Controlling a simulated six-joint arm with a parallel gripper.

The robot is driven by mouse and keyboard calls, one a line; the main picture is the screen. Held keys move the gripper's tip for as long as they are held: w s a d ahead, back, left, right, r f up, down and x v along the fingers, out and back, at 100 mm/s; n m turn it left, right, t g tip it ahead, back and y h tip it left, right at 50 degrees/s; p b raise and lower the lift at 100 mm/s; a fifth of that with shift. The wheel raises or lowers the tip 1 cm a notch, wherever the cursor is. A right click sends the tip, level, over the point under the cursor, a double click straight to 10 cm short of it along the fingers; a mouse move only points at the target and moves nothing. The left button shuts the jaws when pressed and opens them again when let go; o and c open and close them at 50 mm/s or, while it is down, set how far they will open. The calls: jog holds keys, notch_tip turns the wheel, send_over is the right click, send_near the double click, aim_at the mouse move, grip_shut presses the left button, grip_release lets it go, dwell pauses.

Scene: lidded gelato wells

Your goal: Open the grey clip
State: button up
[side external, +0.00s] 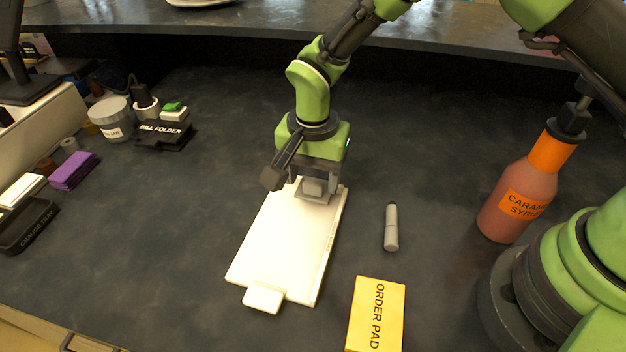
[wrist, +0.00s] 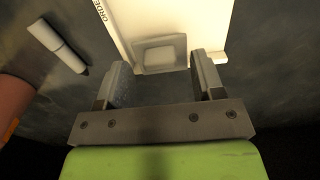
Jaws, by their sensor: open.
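The grey clip (side external: 314,188) sits at the far end of a white clipboard (side external: 280,250) lying flat on the dark counter. In the wrist view the clip (wrist: 160,53) is a pale grey block with a raised, rounded middle. My gripper (side external: 313,182) is over that end of the board, pointing down. In the wrist view my gripper (wrist: 160,70) is open, with one finger to each side of the clip and nothing held. The clip lies just ahead of the fingertips, and I see no clear contact. I cannot tell whether the clip is pressed open.
A white marker (side external: 391,228) and a yellow order pad (side external: 376,315) lie right of the board. A caramel syrup bottle (side external: 518,195) stands farther right. A white block (side external: 263,299) is at the board's near edge.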

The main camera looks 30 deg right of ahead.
jog(key=shift+f, duration=0.95)
jog(key=c, duration=0.9)
jog(key=shift+c, duration=0.2)
jog(key=shift+d+r, duration=0.1)
jog(key=g+y, duration=0.2)
jog(key=shift+w+d+r+y, duration=0.3)
jog(key=shift+w+d+r, duration=0.1)
jog(key=shift+w+d+r+g+y, duration=0.15)
jog(key=shift+d+g+y, duration=0.05)
jog(key=shift+g+y, duration=0.35)
jog(key=shift+w+d+r+g+y, duration=0.1)
jog(key=shift+w+d+g+y, duration=0.05)
jog(key=shift+g+y, duration=0.35)
